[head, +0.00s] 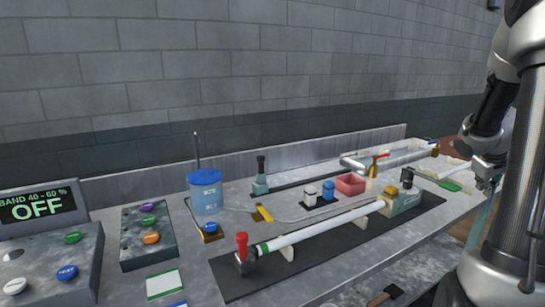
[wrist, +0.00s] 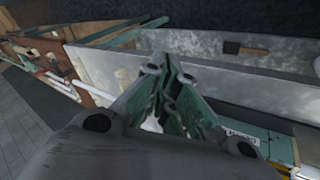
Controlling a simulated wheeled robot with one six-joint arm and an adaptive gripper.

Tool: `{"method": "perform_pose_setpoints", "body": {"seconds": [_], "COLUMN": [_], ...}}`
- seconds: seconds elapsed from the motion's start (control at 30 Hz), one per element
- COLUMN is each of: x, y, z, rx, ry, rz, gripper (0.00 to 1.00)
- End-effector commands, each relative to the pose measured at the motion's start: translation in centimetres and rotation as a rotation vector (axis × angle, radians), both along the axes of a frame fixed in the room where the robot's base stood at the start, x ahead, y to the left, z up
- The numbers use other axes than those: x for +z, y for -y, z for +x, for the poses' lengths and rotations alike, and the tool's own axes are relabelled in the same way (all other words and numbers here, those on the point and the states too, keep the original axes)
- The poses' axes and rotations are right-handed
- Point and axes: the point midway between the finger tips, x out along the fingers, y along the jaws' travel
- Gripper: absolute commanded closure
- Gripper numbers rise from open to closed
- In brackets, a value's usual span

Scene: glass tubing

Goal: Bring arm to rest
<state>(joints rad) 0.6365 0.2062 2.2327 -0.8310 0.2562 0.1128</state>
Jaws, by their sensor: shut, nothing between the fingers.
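My arm stands at the right side of the head view, with its links folded near the right end of the bench. My gripper (head: 484,182) hangs at the right edge of the bench in the head view. In the wrist view my gripper (wrist: 172,95) shows its green fingers close together, with nothing held between them.
The bench (head: 340,265) carries a long white tube (head: 325,224) on a dark mat, a blue container (head: 205,192), a red tray (head: 350,184) and button panels (head: 152,235) at left. A display (head: 38,205) reads OFF. A grey wall stands behind.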

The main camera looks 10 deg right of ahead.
Motion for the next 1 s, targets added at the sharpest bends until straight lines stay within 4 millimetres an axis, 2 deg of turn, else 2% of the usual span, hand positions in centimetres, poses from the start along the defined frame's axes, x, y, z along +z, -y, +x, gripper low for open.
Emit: {"method": "perform_pose_setpoints", "body": {"seconds": [0.03, 0.17, 0.27, 0.3, 0.4, 0.5, 0.53, 0.6, 0.7, 0.8, 1.0], "x": [0.8, 2.4, 3.7, 4.2, 5.2, 6.0, 6.3, 7.0, 8.3, 9.3, 9.4], "y": [-1.5, -7.3, -13.3, -15.9, -22.4, -27.6, -28.7, -30.7, -32.2, -33.1, -33.5], "z": [-2.3, -7.9, -11.7, -13.1, -16.3, -18.6, -19.0, -19.5, -19.6, -19.5, -19.3], "rx": [-0.063, -0.191, -0.243, -0.251, -0.232, -0.172, -0.148, -0.088, -0.004, 0.053, 0.073], "ry": [-0.027, -0.091, -0.119, -0.124, -0.121, -0.090, -0.073, -0.026, 0.034, 0.071, 0.069], "rz": [0.020, 0.108, 0.200, 0.241, 0.347, 0.431, 0.449, 0.472, 0.469, 0.467, 0.466], "gripper": [1.00, 1.00, 1.00, 1.00, 1.00, 1.00, 1.00, 1.00, 1.00, 1.00, 1.00]}}
